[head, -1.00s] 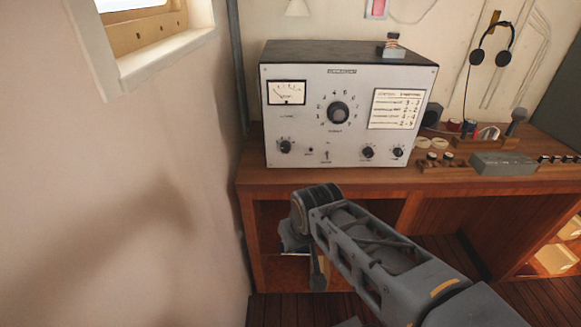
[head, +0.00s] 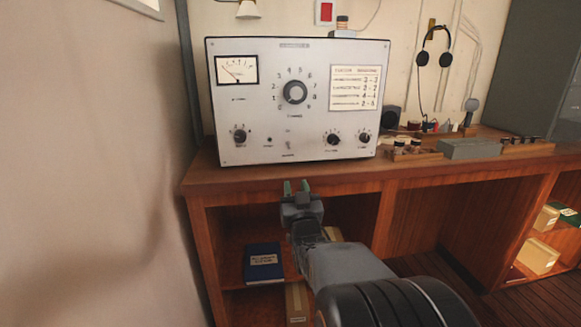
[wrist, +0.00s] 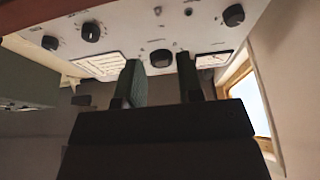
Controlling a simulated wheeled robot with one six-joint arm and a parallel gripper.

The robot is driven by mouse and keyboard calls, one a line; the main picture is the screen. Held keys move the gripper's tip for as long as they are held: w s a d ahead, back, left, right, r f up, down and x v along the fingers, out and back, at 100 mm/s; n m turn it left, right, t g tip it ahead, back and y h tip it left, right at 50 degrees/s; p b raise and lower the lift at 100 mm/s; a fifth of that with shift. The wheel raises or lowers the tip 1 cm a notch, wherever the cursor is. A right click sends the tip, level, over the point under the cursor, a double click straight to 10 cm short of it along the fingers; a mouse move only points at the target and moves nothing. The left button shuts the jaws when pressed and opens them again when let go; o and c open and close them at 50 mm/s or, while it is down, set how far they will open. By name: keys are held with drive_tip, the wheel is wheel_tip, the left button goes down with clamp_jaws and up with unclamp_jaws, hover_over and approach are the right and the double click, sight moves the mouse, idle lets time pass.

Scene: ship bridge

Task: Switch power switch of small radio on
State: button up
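The radio (head: 297,101) is a box with a pale front panel, standing upright on the wooden desk. It has a meter at upper left, a large central dial, a printed card and several knobs. A small toggle switch (head: 288,146) sits at the lower middle of the panel; its exact position is too small to tell. My gripper (head: 295,186) is in front of the desk edge, below the switch and apart from it. The wrist view shows the radio panel upside down, with the switch (wrist: 157,11) near the top. My gripper's two fingers (wrist: 161,72) are apart and empty.
The desk's front edge (head: 330,172) lies close to my gripper. A blue book (head: 263,263) lies on the shelf below. A wall is close on the left. A grey box (head: 469,148) and small items stand right of the radio, with headphones (head: 435,48) hanging behind.

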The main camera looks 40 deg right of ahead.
sight(289, 149)
drive_tip(key=shift+h, duration=0.3)
drive_tip(key=x, duration=1.3)
drive_tip(key=shift+w+d+r+p, duration=0.1)
drive_tip(key=shift+d+r+p, duration=0.15)
drive_tip(key=shift+d+p, duration=0.05)
drive_tip(key=shift+c, duration=0.5)
